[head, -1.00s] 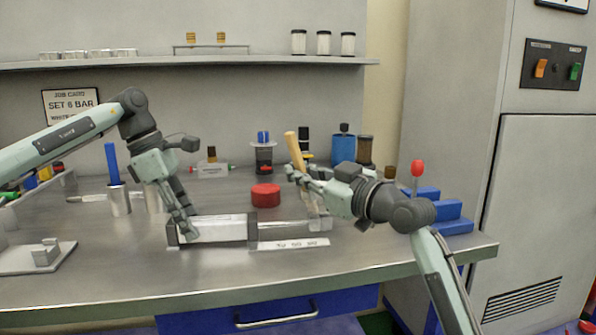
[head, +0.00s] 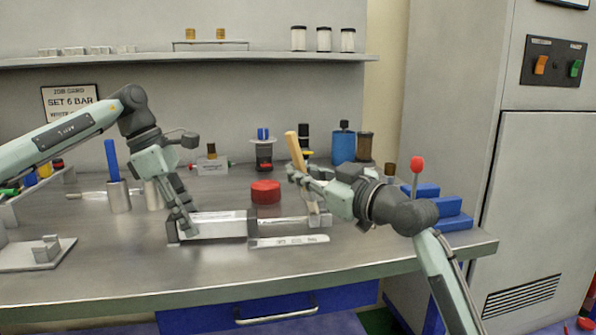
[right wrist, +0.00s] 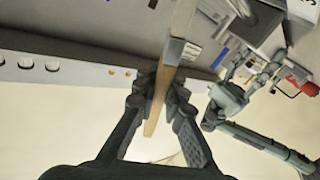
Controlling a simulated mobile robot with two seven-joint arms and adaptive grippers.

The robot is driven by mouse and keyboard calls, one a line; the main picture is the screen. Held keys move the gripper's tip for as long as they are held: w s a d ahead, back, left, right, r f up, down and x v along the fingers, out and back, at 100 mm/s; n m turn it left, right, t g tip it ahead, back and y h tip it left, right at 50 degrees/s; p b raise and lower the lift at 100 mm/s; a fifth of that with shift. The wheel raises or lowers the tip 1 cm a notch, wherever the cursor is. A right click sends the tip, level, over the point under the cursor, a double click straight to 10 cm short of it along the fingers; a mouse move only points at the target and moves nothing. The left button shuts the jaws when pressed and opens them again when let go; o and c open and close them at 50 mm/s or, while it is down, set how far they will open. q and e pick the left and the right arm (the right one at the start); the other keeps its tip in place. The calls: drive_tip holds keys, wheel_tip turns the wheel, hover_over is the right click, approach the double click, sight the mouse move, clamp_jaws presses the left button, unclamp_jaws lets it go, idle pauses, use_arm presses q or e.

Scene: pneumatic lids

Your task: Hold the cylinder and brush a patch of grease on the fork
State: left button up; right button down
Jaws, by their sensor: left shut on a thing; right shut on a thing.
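The silver cylinder (head: 222,225) lies on the bench with dark end caps and a rod reaching right. A pale metal fork (head: 320,220) is at the rod's right end. My left gripper (head: 186,226) is shut on the cylinder near its left end. My right gripper (head: 302,178) is shut on the brush (head: 293,148), whose wooden handle tilts upward; the handle also shows between the fingers in the right wrist view (right wrist: 172,68). The brush's lower end is over or against the fork; whether it touches and any grease are too small to tell.
A red round tin (head: 265,191) stands behind the cylinder. A pale marked strip (head: 290,241) lies in front of the rod. Bottles, including a blue one (head: 343,148), stand at the back. Blue stepped blocks (head: 448,208) are at right. The front bench is clear.

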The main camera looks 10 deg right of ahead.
drive_tip(key=shift+s+f, duration=0.1)
drive_tip(key=shift+s, duration=0.05)
drive_tip(key=shift+w, duration=0.2)
drive_tip(key=shift+w, duration=0.3)
drive_tip(key=shift+w, duration=0.5)
drive_tip(key=shift+s, duration=0.1)
drive_tip(key=shift+s, duration=0.45)
drive_tip(key=shift+s, duration=0.2)
drive_tip(key=shift+s, duration=0.25)
